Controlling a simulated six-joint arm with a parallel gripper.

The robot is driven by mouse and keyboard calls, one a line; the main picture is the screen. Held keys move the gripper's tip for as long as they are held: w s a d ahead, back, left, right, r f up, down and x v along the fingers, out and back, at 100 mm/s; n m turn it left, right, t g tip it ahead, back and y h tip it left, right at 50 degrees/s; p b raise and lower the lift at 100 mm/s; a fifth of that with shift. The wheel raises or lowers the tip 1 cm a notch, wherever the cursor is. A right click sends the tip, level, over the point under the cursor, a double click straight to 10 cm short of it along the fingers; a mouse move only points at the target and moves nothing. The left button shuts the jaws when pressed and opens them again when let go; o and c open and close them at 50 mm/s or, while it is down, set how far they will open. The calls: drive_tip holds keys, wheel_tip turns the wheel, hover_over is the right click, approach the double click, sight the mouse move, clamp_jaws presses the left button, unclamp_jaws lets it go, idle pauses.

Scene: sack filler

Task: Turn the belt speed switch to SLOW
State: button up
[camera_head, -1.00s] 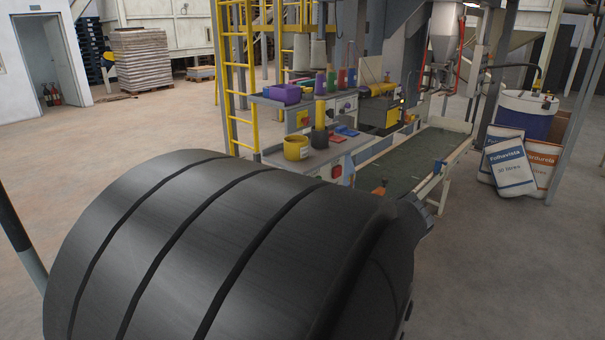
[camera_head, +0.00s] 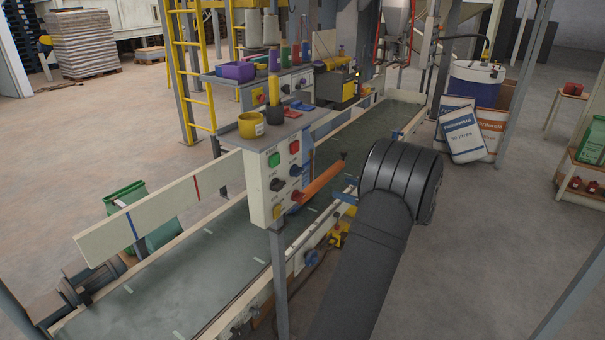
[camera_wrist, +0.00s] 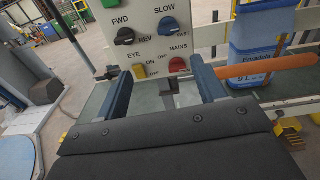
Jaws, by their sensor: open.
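The control panel (camera_head: 265,204) is a pale box on a post beside the conveyor. In the wrist view its blue knob (camera_wrist: 170,25) sits between the labels SLOW, above, and FAST, at lower right; I cannot tell which its pointer marks. The blue knob also shows in the head view (camera_head: 296,170). Around it are a black FWD/REV knob (camera_wrist: 125,37), a yellow EYE knob (camera_wrist: 139,71) and a red MAINS knob (camera_wrist: 177,66). My gripper (camera_wrist: 162,68) is open and empty, its blue fingers pointing at the panel's lower part, below the blue knob. Contact is not visible.
An orange bar (camera_head: 321,182) sticks out beside the panel, close to my gripper; in the wrist view it lies right of the right finger. A blue and white sack (camera_wrist: 250,45) stands behind it. The conveyor belt (camera_head: 205,255) runs past the panel. Yellow tub (camera_head: 251,125) above.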

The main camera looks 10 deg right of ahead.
drive_tip(key=d, duration=0.1)
approach(301, 172)
drive_tip(key=shift+m+t, duration=0.3)
drive_tip(key=shift+t, duration=0.1)
drive_tip(key=x, duration=0.9)
drive_tip(key=shift+w+a+f, duration=0.1)
drive_tip(key=shift+a+f, duration=0.15)
drive_tip(key=shift+f, duration=0.05)
drive_tip(key=c, duration=1)
